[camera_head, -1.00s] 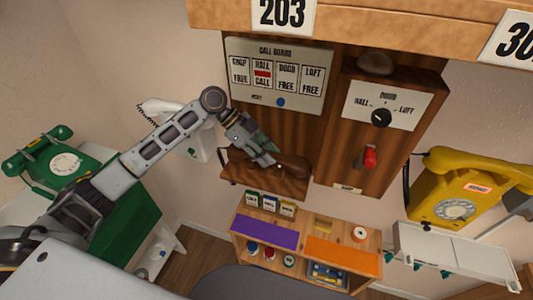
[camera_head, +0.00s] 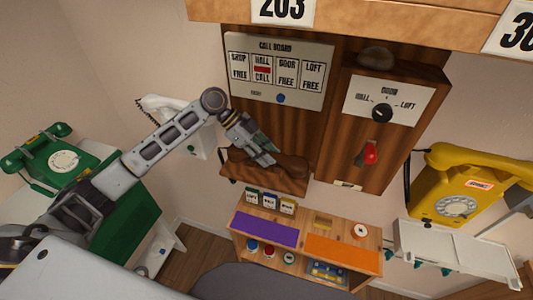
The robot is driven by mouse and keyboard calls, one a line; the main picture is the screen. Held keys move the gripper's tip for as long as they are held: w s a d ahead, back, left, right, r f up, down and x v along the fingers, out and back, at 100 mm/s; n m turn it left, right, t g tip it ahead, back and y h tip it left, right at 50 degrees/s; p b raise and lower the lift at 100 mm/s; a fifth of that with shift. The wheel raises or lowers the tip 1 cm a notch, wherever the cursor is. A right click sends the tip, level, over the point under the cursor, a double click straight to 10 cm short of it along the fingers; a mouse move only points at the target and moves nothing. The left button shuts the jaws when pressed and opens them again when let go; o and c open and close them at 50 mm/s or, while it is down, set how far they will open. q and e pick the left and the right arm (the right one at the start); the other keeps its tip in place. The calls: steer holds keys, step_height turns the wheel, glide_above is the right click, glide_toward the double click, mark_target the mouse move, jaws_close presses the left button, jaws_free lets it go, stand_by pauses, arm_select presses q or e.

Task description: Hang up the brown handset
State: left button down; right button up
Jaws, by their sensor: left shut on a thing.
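The brown handset (camera_head: 289,168) lies low at the foot of the wooden call board, on or just above a small brown wooden ledge (camera_head: 262,180). My left gripper (camera_head: 268,158) reaches in from the left and is shut on the handset near its left part. The fingers and arm hide some of the handset, and I cannot tell whether it touches the ledge. The call board panel (camera_head: 278,72) above shows a red mark in the hall window. My right gripper is not in view.
A white wall phone (camera_head: 168,106) is behind my left arm. A green dial phone (camera_head: 58,160) stands at left, a yellow one (camera_head: 460,190) at right. A low shelf (camera_head: 308,240) with purple and orange tops stands below. A red-handled switch (camera_head: 369,153) is right of the ledge.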

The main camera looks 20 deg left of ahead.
arm_select(q)
steer(key=shift+f, duration=0.25)
steer(key=c, duration=1.1)
jaws_free()
steer(key=shift+o, duration=0.2)
steer(key=shift+r, duration=0.15)
steer(key=shift+r+p, duration=0.5)
steer(key=shift+r, duration=0.5)
steer(key=shift+f+b, duration=0.15)
steer(key=shift+b, duration=0.75)
steer(key=shift+r+p, duration=2.15)
steer(key=shift+r, duration=0.45)
steer(key=shift+r, duration=0.2)
